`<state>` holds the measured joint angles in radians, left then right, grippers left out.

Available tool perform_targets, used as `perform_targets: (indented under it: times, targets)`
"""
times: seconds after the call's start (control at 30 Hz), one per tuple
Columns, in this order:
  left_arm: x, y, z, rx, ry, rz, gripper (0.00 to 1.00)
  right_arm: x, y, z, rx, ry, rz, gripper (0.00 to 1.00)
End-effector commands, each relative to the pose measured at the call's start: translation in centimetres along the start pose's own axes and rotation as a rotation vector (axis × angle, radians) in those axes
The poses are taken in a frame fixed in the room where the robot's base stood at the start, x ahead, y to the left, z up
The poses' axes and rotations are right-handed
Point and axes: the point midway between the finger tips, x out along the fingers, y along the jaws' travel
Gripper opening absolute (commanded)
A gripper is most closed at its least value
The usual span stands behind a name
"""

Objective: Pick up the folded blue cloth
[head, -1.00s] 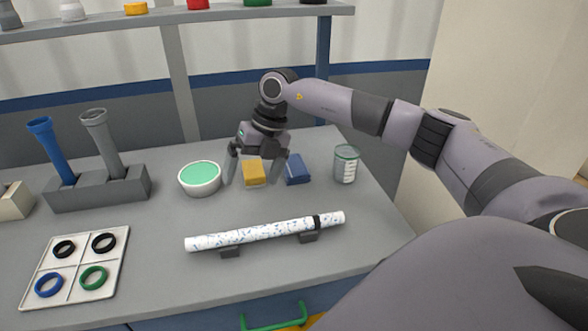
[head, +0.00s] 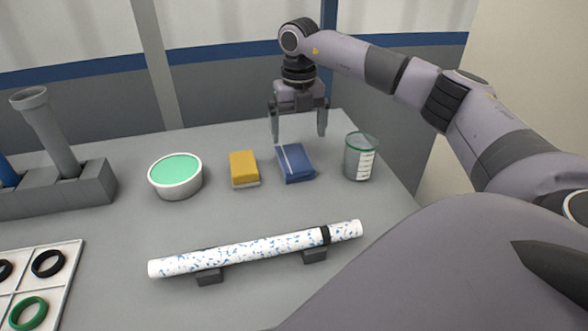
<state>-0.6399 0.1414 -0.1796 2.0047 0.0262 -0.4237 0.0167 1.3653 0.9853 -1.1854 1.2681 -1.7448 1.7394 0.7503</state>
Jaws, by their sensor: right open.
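The folded blue cloth (head: 295,164) lies on the grey table, with a pale stripe across its left part. It sits between a yellow sponge and a clear beaker. My right gripper (head: 299,138) is open and points down, with its fingers apart just above and behind the cloth. Nothing is between the fingers that I can make out. Whether the fingertips are directly over the cloth or behind it is hard to tell. My left gripper is not in view.
The yellow sponge (head: 244,169) is close left of the cloth, the beaker (head: 361,157) close right. A bowl with green contents (head: 175,176) stands further left. A speckled white pipe (head: 255,249) rests on supports in front. A grey holder (head: 55,194) and a ring tray (head: 62,283) are at left.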

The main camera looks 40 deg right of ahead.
Motion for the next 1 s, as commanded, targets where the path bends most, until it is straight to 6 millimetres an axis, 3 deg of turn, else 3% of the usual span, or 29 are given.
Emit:
perform_targets:
  times: [0.37,0.7,1.0]
  targets:
    - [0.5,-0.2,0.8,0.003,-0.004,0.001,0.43,3.4,0.1,0.2,0.0,0.002,0.0,1.0]
    - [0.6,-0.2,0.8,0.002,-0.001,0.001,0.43,7.9,0.6,1.0,-0.001,0.001,-0.001,1.0]
    - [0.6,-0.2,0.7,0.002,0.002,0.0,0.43,8.3,0.6,1.0,-0.002,-0.001,0.0,0.97]
